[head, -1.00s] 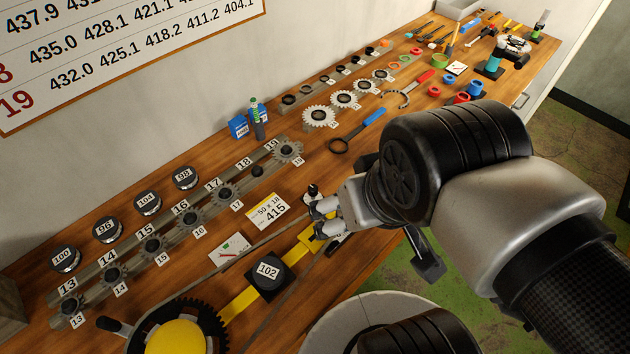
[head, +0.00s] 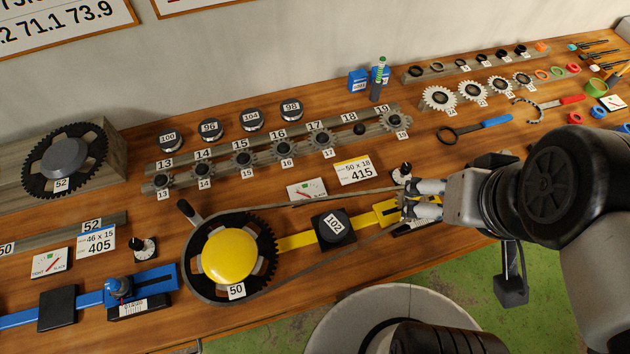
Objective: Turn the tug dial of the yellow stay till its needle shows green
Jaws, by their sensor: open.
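The yellow stay (head: 296,241) runs from the 50-tooth chainring (head: 268,249) under a yellow cap, past the black block marked 102 (head: 334,226), to a yellow end piece. Its tug dial (head: 402,171), a small black-and-white knob, stands just behind that end. My gripper (head: 410,199) is open at the stay's right end, just in front of the knob. The fingers partly hide the end piece, and contact cannot be told.
A chain (head: 345,262) loops around the chainring toward my gripper. A blue stay (head: 88,299) with its own knob (head: 144,248) and card (head: 52,262) lies left. A sprocket rack (head: 350,125) and a 415 card (head: 354,171) stand behind. The table's front edge is close.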

